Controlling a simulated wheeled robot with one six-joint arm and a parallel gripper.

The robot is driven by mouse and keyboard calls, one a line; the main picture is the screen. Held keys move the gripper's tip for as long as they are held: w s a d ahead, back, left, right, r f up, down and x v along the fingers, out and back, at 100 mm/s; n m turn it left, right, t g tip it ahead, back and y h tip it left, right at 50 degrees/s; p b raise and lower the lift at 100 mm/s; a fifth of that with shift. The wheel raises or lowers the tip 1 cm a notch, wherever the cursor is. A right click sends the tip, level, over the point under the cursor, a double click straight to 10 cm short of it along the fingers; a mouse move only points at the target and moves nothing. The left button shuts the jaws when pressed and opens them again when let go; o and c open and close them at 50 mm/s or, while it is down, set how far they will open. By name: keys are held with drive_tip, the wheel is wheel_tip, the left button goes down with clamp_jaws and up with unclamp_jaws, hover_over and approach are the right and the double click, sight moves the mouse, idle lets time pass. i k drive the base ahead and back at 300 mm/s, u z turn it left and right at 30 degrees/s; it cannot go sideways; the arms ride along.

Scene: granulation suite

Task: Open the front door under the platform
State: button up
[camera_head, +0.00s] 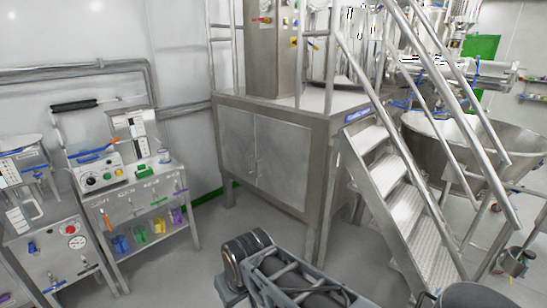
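The platform (325,101) is a grey metal stand in the middle of the view. Under it are two flat door panels, a left one (235,143) and a right one (279,152). They meet at a vertical seam and look shut. Small fittings show near the seam, too small to make out clearly. Part of my arm shows at the bottom middle, in front of the platform and apart from it. I cannot make out my gripper's fingers in this view.
Metal stairs (395,185) with handrails rise on the platform's right. A large steel bowl (447,140) stands beyond them. Two equipment carts stand at left, one holding a control box (100,177). Grey floor (215,222) is open between the carts and the platform.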

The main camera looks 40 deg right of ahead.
sight(283, 148)
drive_tip(key=z, duration=0.5)
drive_tip(key=i, duration=1.3)
drive_tip(key=u, duration=0.25)
drive_tip(key=i, duration=1.35)
drive_tip(key=z, duration=0.3)
